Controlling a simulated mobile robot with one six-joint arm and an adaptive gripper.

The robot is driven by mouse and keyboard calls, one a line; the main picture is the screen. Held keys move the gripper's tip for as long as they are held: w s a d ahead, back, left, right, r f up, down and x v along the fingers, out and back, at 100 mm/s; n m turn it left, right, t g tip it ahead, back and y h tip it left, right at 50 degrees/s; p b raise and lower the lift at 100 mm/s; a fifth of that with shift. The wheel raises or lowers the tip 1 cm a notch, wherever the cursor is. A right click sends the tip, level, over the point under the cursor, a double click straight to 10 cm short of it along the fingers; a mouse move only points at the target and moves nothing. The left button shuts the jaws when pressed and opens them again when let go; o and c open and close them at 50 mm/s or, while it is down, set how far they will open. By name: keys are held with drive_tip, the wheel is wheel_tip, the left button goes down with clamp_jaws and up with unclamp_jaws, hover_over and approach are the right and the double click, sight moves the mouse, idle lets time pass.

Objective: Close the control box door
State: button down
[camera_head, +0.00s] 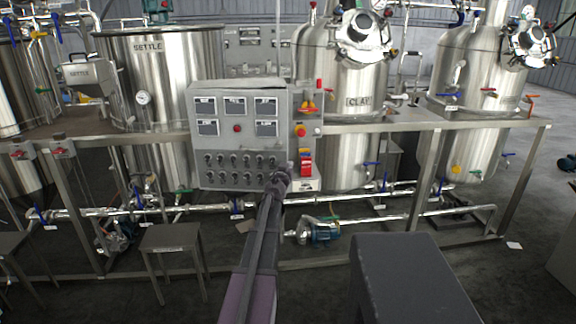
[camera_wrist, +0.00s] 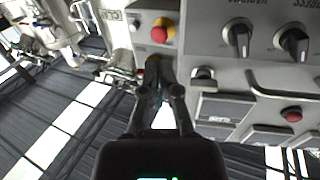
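The grey control box (camera_head: 239,150) stands on the steel frame in the middle of the head view. Its door carries displays, a red button and rows of black knobs. The door looks flush or nearly flush; I cannot tell if a small gap is left. My gripper (camera_head: 281,181) is at the door's lower right edge. In the wrist view, the fingers of my gripper (camera_wrist: 155,70) come together, with nothing visible between them. They are at or very near the panel's edge; contact is unclear. Door knobs (camera_wrist: 238,38) show to their right.
A red and yellow emergency button (camera_head: 300,130) sits on the strip right of the door; it also shows in the wrist view (camera_wrist: 162,30). Steel tanks stand behind. Pipes and a pump (camera_head: 322,232) run below. A small stool (camera_head: 171,237) stands at the front left.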

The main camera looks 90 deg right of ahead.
sight(287, 148)
drive_tip(key=shift+a, duration=0.1)
drive_tip(key=w+a+r+n+t+p, duration=0.1)
drive_tip(key=a+n, duration=0.3)
drive_tip(key=n, duration=0.6)
drive_tip(key=a+r+n+t+p, duration=0.2)
drive_tip(key=a+r+n+p, duration=0.1)
drive_tip(key=n, duration=0.7)
drive_tip(key=shift+w+a+h, duration=0.3)
drive_tip(key=shift+w+a, duration=0.05)
drive_tip(key=shift+a, duration=0.45)
drive_tip(key=d, duration=0.9)
drive_tip(key=s+d, duration=0.1)
drive_tip(key=d, duration=0.4)
drive_tip(key=shift+w, duration=0.1)
